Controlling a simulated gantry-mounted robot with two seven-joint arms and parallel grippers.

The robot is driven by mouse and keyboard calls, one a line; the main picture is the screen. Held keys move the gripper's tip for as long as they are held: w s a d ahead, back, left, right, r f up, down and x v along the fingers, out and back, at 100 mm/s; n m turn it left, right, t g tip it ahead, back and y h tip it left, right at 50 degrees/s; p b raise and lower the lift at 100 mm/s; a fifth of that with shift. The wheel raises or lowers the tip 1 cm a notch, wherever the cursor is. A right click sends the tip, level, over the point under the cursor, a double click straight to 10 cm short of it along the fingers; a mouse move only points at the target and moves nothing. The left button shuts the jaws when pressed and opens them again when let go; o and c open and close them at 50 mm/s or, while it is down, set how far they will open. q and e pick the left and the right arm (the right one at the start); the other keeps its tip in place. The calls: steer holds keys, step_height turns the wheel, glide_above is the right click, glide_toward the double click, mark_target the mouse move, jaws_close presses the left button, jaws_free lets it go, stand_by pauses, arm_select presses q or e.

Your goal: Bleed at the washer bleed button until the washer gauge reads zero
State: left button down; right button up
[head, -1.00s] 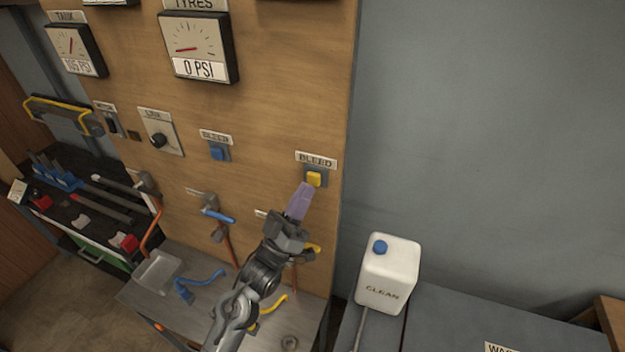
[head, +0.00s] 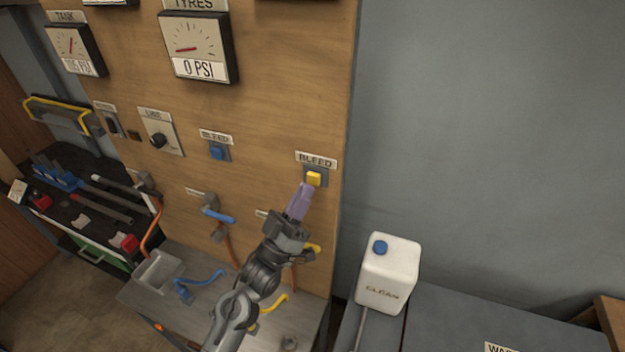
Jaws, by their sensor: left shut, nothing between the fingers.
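A yellow bleed button (head: 314,178) sits in a grey plate under a "BLEED" label on the right side of the wooden board. My left gripper (head: 303,194) is shut and empty, its purple fingertips close to the lower left of the yellow button. I cannot tell whether they touch it. A blue bleed button (head: 217,153) is further left on the board. The tyres gauge (head: 199,45) reads 0 PSI. The washer gauge's face is not in view; only a dark lower edge shows at the top right of the board. My right gripper is not in view.
The tank gauge (head: 74,50) and a knob plate (head: 160,132) are on the board. Blue and yellow lever valves sit below. A grey bench (head: 135,292) runs underneath. A white "CLEAN" container (head: 388,274) stands right of the board. The grey wall area right of the board is clear.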

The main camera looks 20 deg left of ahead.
arm_select(q)
steer(key=shift+w, duration=0.1)
steer(key=shift+w, duration=0.3)
stand_by(0.4)
steer(key=shift+w+b, duration=0.4)
steer(key=shift+w, duration=0.15)
stand_by(0.4)
stand_by(2.2)
stand_by(0.6)
steer(key=shift+s, duration=0.15)
steer(key=shift+s+p, duration=0.45)
steer(key=shift+s, duration=0.35)
